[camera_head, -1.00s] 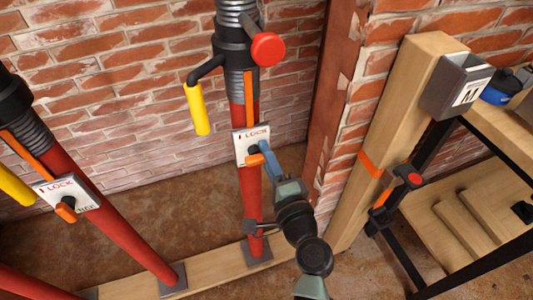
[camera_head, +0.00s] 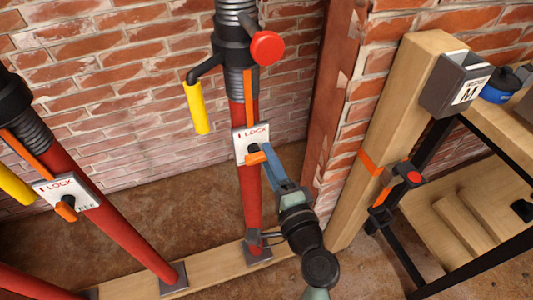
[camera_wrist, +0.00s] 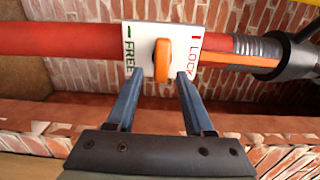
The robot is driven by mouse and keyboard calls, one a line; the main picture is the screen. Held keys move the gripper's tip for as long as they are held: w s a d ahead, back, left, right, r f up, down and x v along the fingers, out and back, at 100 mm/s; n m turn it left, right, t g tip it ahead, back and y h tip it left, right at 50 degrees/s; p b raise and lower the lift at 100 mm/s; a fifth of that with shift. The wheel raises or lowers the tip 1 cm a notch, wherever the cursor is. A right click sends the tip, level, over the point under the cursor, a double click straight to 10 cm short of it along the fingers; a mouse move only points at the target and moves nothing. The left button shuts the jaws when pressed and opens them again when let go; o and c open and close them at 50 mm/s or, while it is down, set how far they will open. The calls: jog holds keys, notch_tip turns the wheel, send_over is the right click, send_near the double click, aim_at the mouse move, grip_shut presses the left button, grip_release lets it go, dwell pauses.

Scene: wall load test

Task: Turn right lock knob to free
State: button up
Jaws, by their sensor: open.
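The right lock knob (camera_head: 256,156) is orange and sits on a white plate (camera_head: 240,148) on the right red prop. In the wrist view, the knob (camera_wrist: 162,61) stands upright in the picture, between the green FREE label on the left and the red LOCK label on the right. My gripper (camera_wrist: 157,82) is open, its blue fingers spread to the left and right of the knob's lower end. A gap shows on both sides, and I cannot tell how deep the tips reach. In the head view, my gripper (camera_head: 265,150) is just right of the knob, partly over the plate.
A red round knob (camera_head: 267,48) and a yellow handle (camera_head: 196,107) are higher on the prop. A second prop with its own lock plate (camera_head: 66,195) leans at the left. A timber post (camera_head: 375,160) with an orange clamp and a wooden rack stand at the right.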

jog(key=v, duration=1)
jog(key=shift+s, duration=0.35)
jog(key=shift+d, duration=0.1)
